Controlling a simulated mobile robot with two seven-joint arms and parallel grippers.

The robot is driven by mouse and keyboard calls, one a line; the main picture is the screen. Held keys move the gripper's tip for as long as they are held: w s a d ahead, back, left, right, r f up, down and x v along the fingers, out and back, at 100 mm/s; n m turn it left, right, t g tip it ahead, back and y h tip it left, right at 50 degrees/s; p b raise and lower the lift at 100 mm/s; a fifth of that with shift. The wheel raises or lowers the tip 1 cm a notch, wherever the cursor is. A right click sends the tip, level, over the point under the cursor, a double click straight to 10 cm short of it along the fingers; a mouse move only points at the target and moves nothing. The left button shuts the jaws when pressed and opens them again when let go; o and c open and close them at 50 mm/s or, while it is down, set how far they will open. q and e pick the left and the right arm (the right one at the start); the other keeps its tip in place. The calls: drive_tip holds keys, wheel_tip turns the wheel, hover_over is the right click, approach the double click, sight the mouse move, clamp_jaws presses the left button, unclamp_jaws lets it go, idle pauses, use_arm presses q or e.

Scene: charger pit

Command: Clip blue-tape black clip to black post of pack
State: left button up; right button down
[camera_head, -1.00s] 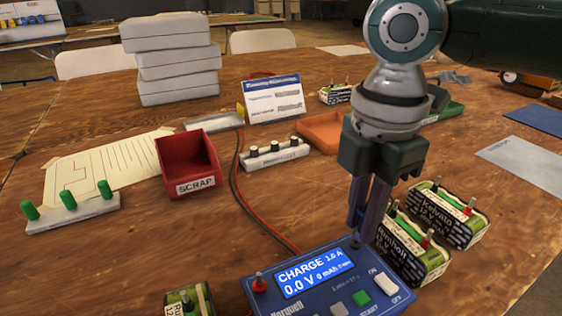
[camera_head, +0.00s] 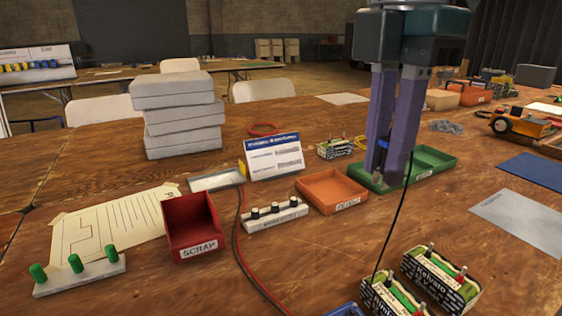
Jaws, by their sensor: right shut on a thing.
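My right gripper (camera_head: 389,172) points down from the top right, above the middle of the table. It is shut on a small dark clip with blue on it (camera_head: 383,145), partly hidden between the fingers. A thin black lead (camera_head: 393,222) hangs from the gripper down toward the front pack. Two striped packs with green tops stand at the lower right: the front pack (camera_head: 384,300), cut off by the frame edge, and the Kelvato pack (camera_head: 440,280). Each has a red post and another, darker post. My left gripper is not in view.
A green tray (camera_head: 432,160) lies behind the fingers, with an orange tray (camera_head: 332,190) to its left. A red scrap bin (camera_head: 192,228), a white strip with black knobs (camera_head: 275,214) and another small pack (camera_head: 335,148) stand around. A blue charger corner (camera_head: 346,309) shows at the bottom.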

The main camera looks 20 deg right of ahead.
drive_tip(key=shift+r, duration=0.1)
drive_tip(key=shift+r+p, duration=0.3)
drive_tip(key=shift+p, duration=0.9)
drive_tip(key=a+n+p, duration=0.6)
drive_tip(key=a+n, duration=1.2)
drive_tip(key=a, duration=0.4)
drive_tip(key=f+b, duration=0.2)
drive_tip(key=f, duration=0.2)
drive_tip(key=f+b, duration=0.2)
drive_tip(key=f, duration=0.2)
drive_tip(key=f+b, duration=0.2)
drive_tip(key=f, duration=0.2)
drive_tip(key=shift+s+d, duration=0.3)
drive_tip(key=shift+f, duration=0.15)
